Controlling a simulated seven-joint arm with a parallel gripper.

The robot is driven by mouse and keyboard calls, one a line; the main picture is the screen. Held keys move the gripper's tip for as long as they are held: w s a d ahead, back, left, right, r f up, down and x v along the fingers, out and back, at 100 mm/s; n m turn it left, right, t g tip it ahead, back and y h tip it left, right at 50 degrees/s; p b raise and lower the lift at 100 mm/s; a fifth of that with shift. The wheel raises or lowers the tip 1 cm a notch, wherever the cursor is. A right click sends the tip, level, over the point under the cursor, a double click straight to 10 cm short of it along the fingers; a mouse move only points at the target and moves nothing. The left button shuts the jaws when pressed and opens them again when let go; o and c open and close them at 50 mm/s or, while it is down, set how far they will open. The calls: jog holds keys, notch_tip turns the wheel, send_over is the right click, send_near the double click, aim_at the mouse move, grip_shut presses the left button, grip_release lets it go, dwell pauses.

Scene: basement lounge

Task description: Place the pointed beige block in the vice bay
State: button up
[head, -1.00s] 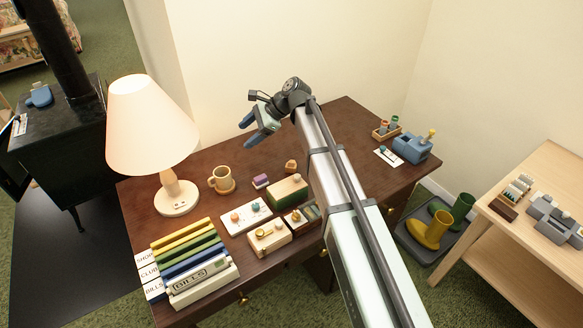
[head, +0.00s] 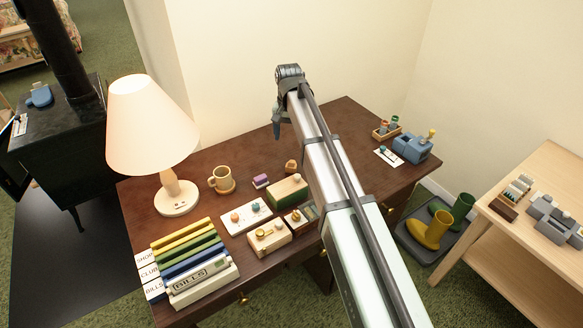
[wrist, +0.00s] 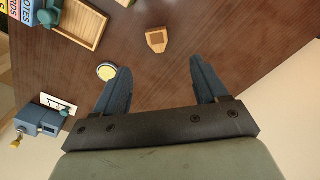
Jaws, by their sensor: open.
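A small beige pointed block (wrist: 157,40) lies on the dark wooden desk in the wrist view, ahead of my gripper and roughly between the lines of its fingers. A small beige block (head: 291,166) also shows in the head view, behind the green-sided box; I cannot tell whether it is the same one. The blue vice (head: 410,147) stands at the right end of the desk, and at the lower left of the wrist view (wrist: 38,120). My gripper (wrist: 160,75) is open and empty, apart from the block.
A white card (head: 388,156) lies by the vice, with a small wooden rack (head: 386,132) behind. A wooden tray (wrist: 80,25) and a round pale-yellow item (wrist: 107,71) lie left of the block in the wrist view. A lamp (head: 175,190) and mug (head: 221,180) stand on the desk's left.

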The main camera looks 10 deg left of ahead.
send_over(291, 165)
jog(key=f, duration=0.8)
jog(key=shift+s+a, duration=0.1)
jog(key=shift+a, duration=0.15)
jog(key=shift+w+d+f, duration=0.1)
jog(key=shift+d+f, duration=0.05)
jog(key=shift+f, duration=1.2)
jog(key=shift+w+d+f, duration=0.1)
jog(key=shift+d+f, duration=0.05)
jog(key=shift+f, duration=1.2)
jog(key=shift+c, duration=0.2)
jog(key=c, duration=1.2)
jog(key=shift+o, duration=0.2)
notch_tip(291, 165, up, 10)
